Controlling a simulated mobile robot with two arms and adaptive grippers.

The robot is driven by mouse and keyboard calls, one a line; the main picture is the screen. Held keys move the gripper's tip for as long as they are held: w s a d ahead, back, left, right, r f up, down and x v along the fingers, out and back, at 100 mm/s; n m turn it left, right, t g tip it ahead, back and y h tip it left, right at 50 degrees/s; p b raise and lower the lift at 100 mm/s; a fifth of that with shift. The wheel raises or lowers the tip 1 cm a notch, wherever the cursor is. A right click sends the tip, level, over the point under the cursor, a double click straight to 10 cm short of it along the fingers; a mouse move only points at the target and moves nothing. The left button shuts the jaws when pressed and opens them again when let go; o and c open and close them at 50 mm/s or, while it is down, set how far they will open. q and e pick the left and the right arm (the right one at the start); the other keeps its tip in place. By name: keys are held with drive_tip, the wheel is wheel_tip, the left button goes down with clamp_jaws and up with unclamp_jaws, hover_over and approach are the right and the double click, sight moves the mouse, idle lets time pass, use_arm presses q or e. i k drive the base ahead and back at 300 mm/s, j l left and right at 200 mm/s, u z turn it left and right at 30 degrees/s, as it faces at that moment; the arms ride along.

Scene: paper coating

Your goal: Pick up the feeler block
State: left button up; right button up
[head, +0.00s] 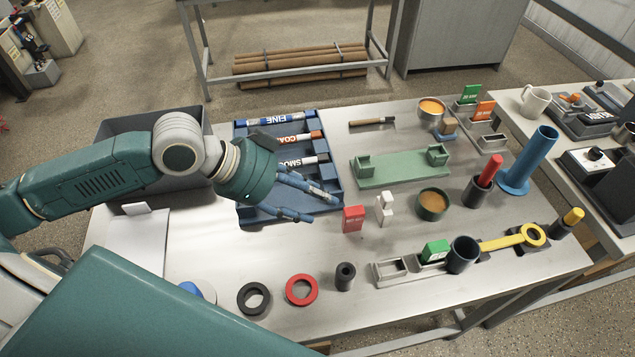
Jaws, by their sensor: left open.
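No label that I can read marks the feeler block, so I cannot tell for certain which piece it is. A small red block (353,218) with a pale mark stands upright on the metal table, and a white notched block (384,208) stands just right of it. A green labelled block (435,250) sits in a grey two-slot holder (391,278). My left gripper (322,209) is open and empty, over the right front of the blue rack, with its fingertips pointing right, a little left of the red block and apart from it. My right gripper is out of view.
The blue rack (248,212) holds several labelled rods. A green fixture (403,169), a brown-filled cup (432,204) and a dark cup (462,254) stand to the right. A black ring (243,299), red ring (288,290) and dark cylinder (345,276) lie nearer the front edge.

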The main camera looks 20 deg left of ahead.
sight(434, 251)
drive_tip(key=k+j, duration=0.2)
drive_tip(key=j, duration=0.2)
drive_tip(key=k+j, duration=0.2)
drive_tip(key=j, duration=0.2)
drive_tip(key=k+j, duration=0.15)
drive_tip(key=j, duration=0.3)
drive_tip(key=k+j, duration=0.2)
drive_tip(key=j, duration=0.2)
drive_tip(key=k+j, duration=0.2)
drive_tip(key=j, duration=0.2)
drive_tip(key=k+j, duration=0.2)
drive_tip(key=j, duration=0.2)
